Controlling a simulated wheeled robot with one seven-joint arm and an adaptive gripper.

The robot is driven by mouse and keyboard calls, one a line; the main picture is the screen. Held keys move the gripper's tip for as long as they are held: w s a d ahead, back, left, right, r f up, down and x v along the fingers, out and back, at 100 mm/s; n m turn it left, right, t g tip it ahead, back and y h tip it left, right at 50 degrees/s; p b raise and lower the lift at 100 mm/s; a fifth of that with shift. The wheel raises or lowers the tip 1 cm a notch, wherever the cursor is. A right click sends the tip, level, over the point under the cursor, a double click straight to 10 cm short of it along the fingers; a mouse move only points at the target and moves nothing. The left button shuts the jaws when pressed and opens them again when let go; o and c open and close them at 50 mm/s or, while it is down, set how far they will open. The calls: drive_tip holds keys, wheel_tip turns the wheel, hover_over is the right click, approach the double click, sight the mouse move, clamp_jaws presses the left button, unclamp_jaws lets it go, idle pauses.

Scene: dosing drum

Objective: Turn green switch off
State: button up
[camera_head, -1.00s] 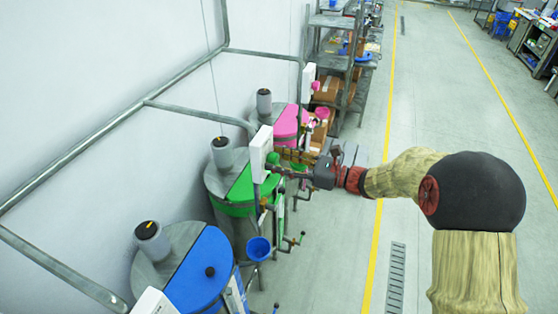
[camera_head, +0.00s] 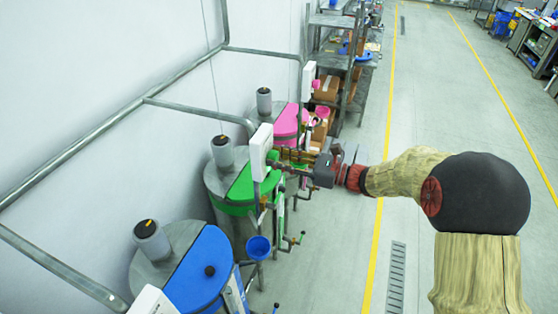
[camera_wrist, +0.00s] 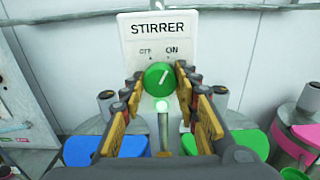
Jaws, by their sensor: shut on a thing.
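The green switch (camera_wrist: 159,76) is a round knob on a white box labelled STIRRER (camera_wrist: 158,35). In the head view my gripper (camera_head: 285,165) reaches the white box (camera_head: 261,152) from the right; the knob itself is hidden there.
A green-lidded drum (camera_head: 240,188) stands below the box, with a blue-lidded drum (camera_head: 200,270) nearer and a pink-lidded one (camera_head: 287,122) farther. Pipes and a blue funnel (camera_head: 258,248) are close below my gripper. The floor to the right is open.

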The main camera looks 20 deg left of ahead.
drive_tip(key=n+b, duration=1.1)
drive_tip(key=b, duration=0.8)
drive_tip(key=shift+f, duration=0.1)
drive_tip(key=shift+n, duration=0.3)
drive_tip(key=o, duration=1.2)
drive_tip(key=shift+c, duration=0.2)
drive_tip(key=d, duration=1.2)
drive_tip(key=shift+s, duration=0.45)
